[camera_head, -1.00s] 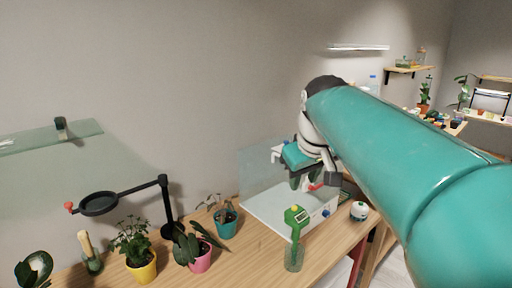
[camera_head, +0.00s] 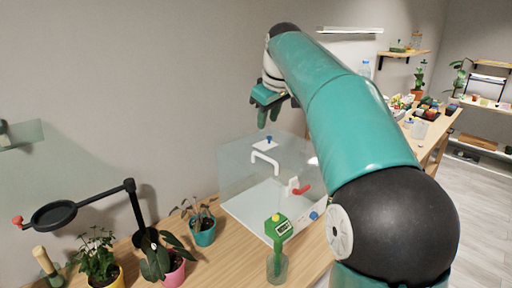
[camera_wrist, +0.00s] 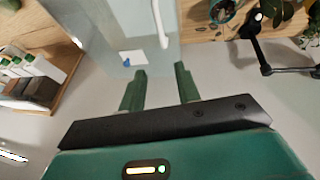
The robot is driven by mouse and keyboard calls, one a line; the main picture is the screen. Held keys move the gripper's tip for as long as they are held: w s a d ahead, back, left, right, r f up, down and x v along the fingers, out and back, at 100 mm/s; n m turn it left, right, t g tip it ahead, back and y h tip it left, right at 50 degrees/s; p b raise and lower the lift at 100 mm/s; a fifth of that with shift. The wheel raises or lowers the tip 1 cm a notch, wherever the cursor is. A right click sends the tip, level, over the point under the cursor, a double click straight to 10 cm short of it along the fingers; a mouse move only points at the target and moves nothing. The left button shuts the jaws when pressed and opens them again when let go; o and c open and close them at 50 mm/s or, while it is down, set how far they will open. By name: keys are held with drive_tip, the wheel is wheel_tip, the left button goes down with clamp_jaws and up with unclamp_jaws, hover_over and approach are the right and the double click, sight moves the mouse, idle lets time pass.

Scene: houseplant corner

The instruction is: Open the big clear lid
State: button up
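The big clear lid (camera_head: 240,165) is a see-through panelled shape above a white base (camera_head: 246,212) on the wooden bench. It carries a white bar handle (camera_head: 264,160) and a small white plate with a blue knob (camera_head: 268,140). I cannot tell from its faint edges whether it is raised. A red lever (camera_head: 302,190) sits on a white block at the front. My gripper (camera_head: 268,118) is above the lid, apart from the handle. In the wrist view my gripper (camera_wrist: 160,82) is open and empty, with the handle (camera_wrist: 160,24) beyond its fingertips.
A green meter (camera_head: 278,226) in a clear holder stands in front of the base. A teal-potted plant (camera_head: 203,232), a pink-potted plant (camera_head: 174,272) and a black magnifier stand (camera_head: 132,205) are to the left. The wall is close behind. Open air surrounds my gripper.

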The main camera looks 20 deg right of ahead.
sight(261, 157)
drive_tip(key=x, duration=0.7)
drive_tip(key=s+x, duration=0.1)
drive_tip(key=x, duration=0.3)
drive_tip(key=shift+w+a+f, duration=0.15)
drive_tip(key=shift+w+f, duration=0.05)
drive_tip(key=shift+f, duration=0.3)
drive_tip(key=shift+w+f, duration=0.4)
drive_tip(key=shift+f, duration=0.1)
drive_tip(key=shift+s+r, duration=0.1)
drive_tip(key=shift+s, duration=0.05)
drive_tip(key=shift+c, duration=0.2)
clamp_jaws()
